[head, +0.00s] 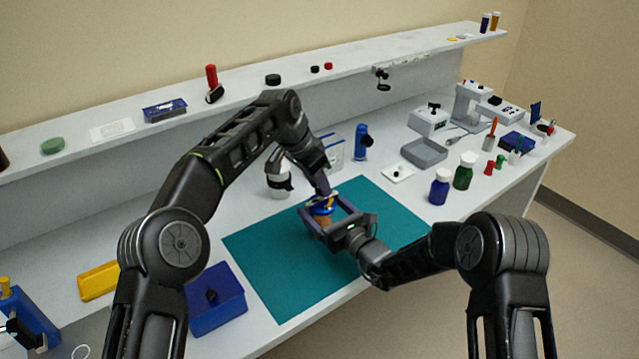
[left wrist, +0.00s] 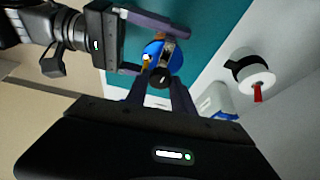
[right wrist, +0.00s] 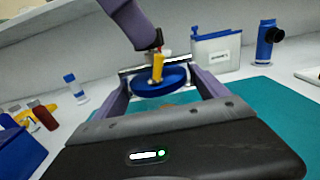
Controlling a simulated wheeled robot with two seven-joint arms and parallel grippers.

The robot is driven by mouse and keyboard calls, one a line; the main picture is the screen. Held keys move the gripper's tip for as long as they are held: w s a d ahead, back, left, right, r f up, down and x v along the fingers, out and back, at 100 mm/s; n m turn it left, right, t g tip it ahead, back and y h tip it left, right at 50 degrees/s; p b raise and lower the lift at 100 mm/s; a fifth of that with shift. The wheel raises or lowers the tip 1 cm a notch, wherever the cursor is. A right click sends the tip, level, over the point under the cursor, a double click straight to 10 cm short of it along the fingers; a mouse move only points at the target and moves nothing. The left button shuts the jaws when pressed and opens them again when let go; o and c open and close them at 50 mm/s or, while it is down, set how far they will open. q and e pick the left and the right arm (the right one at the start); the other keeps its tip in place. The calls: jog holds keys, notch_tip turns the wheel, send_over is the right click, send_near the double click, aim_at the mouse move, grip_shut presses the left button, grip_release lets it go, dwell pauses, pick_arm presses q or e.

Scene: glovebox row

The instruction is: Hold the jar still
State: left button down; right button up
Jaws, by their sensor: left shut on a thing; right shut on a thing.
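The jar (head: 321,219), with an amber-brown body and a blue lid (right wrist: 150,87), stands over the teal mat (head: 270,255). The lid also shows in the left wrist view (left wrist: 152,48). A yellow upright piece (right wrist: 157,66) rises from the lid. My right gripper (head: 327,222) is shut on the jar, one finger on each side below the lid. My left gripper (head: 323,198) comes from above and is shut on the yellow piece. The jar's lower body is mostly hidden by my right gripper, so I cannot tell whether it touches the mat.
A white bottle with a dark band (head: 278,181) and a blue cylinder device (head: 361,143) stand behind the mat. A blue box (head: 215,300) is left of it. Blue (head: 440,187) and green (head: 464,172) bottles stand right. The mat around the jar is clear.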

pick_arm(q)
jog(key=shift+w+m, duration=0.1)
jog(key=shift+m, duration=0.7)
jog(key=c, duration=1.1)
grip_release()
jog(key=shift+o, duration=0.2)
jog(key=shift+r, duration=0.1)
jog(key=v, duration=0.5)
jog(key=shift+w+a, duration=0.1)
jog(key=s+a, duration=0.6)
jog(key=a, duration=0.4)
jog(key=shift+a, duration=0.2)
